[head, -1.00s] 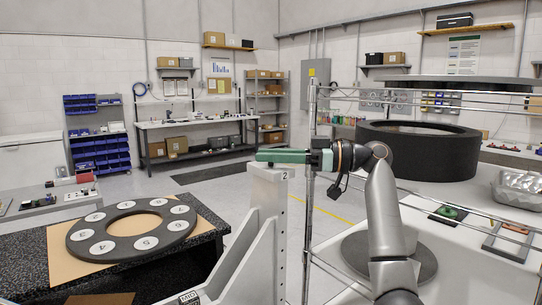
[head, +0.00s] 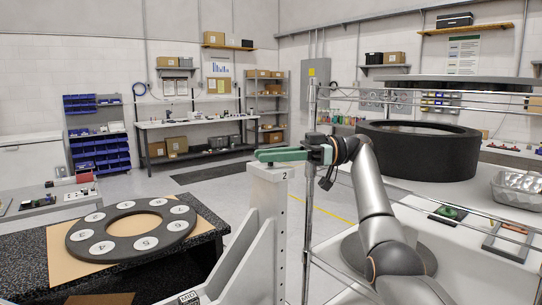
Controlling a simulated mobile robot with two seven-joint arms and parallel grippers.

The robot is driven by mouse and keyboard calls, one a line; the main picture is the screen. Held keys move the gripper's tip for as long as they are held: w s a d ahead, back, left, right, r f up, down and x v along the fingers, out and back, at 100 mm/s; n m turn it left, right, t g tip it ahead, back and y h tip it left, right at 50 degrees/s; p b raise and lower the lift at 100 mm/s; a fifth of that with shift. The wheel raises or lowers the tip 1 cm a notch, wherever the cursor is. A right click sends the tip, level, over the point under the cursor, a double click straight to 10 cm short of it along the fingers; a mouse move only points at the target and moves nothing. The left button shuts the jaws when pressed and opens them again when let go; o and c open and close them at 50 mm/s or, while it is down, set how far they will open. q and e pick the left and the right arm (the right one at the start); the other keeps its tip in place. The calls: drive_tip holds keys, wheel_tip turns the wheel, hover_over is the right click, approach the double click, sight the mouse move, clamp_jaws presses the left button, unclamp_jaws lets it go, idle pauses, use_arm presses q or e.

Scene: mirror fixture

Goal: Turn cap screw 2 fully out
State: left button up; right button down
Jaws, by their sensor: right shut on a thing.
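A white upright post (head: 267,205) marked 2 stands in the middle of the head view. A long green tool (head: 282,155) lies level across the post's top, its left end over the post. My right gripper (head: 309,152) is at the tool's right end, just right of the post, and appears shut on it. Cap screw 2 cannot be made out; the top of the post under the tool is mostly covered. My left gripper is not in view.
A dark ring with numbered white discs (head: 132,229) lies on a speckled black table (head: 205,212) at left. A metal rail frame (head: 309,200) stands close right of the post. A large black ring (head: 418,150) and a foil-like tray (head: 506,186) are on the right.

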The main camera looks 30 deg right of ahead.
drive_tip(key=shift+f, duration=0.1)
drive_tip(key=c, duration=0.7)
unclamp_jaws()
drive_tip(key=shift+o, duration=0.2)
drive_tip(key=shift+r, duration=0.55)
wheel_tip(320, 180, up, 2)
drive_tip(key=shift+r, duration=0.1)
use_arm(q)
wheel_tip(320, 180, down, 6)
drive_tip(key=b, duration=0.6)
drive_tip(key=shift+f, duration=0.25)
use_arm(e)
drive_tip(key=s+a+r, duration=0.7)
drive_tip(key=s+r, duration=0.2)
drive_tip(key=s, duration=0.3)
drive_tip(key=shift+a+r, duration=0.2)
drive_tip(key=shift+r, duration=0.2)
